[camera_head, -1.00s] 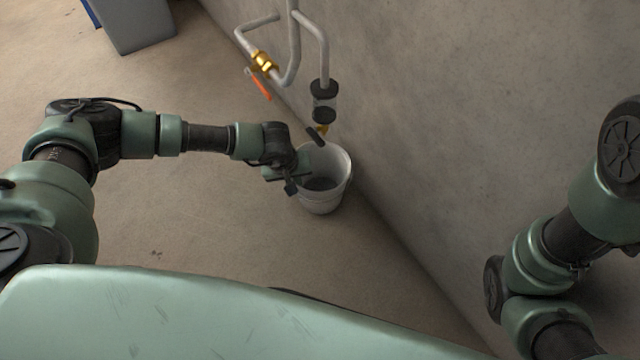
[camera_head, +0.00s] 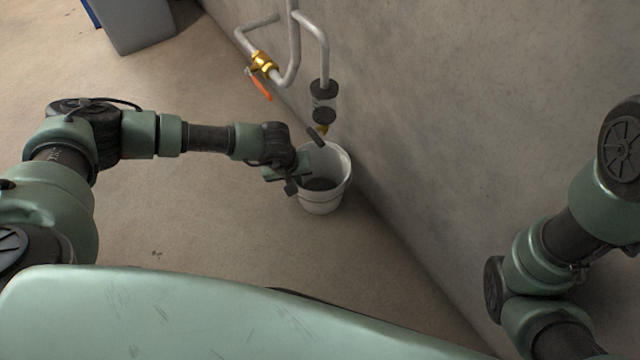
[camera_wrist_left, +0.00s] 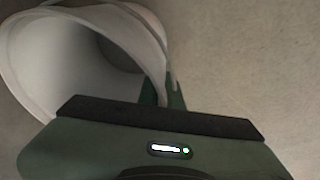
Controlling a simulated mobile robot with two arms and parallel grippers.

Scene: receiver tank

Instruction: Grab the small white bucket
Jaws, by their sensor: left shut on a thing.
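The small white bucket (camera_head: 322,200) stands upright on the floor against the wall, below the pipe outlet. Its inside looks dark at the bottom. My left gripper (camera_head: 299,174) is at the bucket's left rim and is shut on it. In the left wrist view the bucket (camera_wrist_left: 140,40) fills the upper left, with its rim and wall running down behind the gripper body (camera_wrist_left: 160,135). The fingertips are mostly hidden there. My right arm shows at the right edge of the head view, but its gripper is not in view.
A grey pipe (camera_head: 294,50) with a brass valve (camera_head: 263,65) and orange handle (camera_head: 260,86) runs down the concrete wall (camera_head: 450,120). A grey box (camera_head: 137,25) stands far left. The floor left of the bucket is clear.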

